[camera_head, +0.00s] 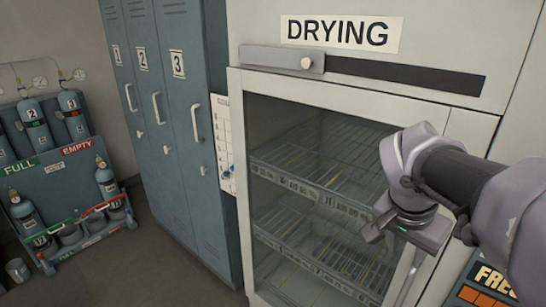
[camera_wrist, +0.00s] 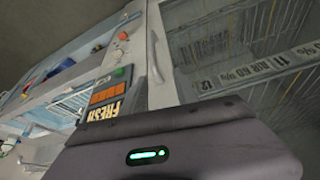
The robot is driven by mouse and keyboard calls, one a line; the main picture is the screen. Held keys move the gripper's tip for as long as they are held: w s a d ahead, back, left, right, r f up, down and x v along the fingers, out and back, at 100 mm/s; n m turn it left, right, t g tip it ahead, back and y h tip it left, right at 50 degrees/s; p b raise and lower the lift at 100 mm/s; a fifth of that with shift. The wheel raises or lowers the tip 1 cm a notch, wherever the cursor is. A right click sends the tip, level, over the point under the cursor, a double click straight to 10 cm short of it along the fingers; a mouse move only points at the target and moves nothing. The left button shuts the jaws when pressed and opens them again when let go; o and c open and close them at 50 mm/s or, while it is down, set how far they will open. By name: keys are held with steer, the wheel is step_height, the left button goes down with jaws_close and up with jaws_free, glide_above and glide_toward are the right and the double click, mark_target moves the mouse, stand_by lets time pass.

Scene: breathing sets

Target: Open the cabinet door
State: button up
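The drying cabinet (camera_head: 490,62) stands in front of me under a "DRYING" label. Its glass door (camera_head: 305,130) in a pale frame looks shut, with wire shelves behind it. A pale upright bar (camera_head: 408,275), seemingly the door handle, shows at the door's lower right in the head view. A pale bar (camera_wrist: 154,68) also shows in the wrist view. My gripper (camera_head: 385,235) is in front of the door's right part, just above that bar. Its fingertips are unclear in the head view and hidden by its housing in the wrist view. I cannot tell whether it touches the bar.
A slider with a round knob (camera_head: 307,63) sits on a dark slot above the door. Blue lockers (camera_head: 185,120) stand to the left, and a gas bottle rack (camera_head: 60,190) is at the far left. A "FRESH" panel (camera_wrist: 105,105) is beside the cabinet. Floor (camera_head: 150,262) shows at lower left.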

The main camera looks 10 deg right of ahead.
steer(key=b, duration=0.2)
glide_toward(406, 286)
steer(key=b+x, duration=0.4)
steer(key=x, duration=0.8)
steer(key=shift+f, duration=0.1)
steer(key=shift+w, duration=0.1)
steer(key=shift+c, duration=0.5)
jaws_close()
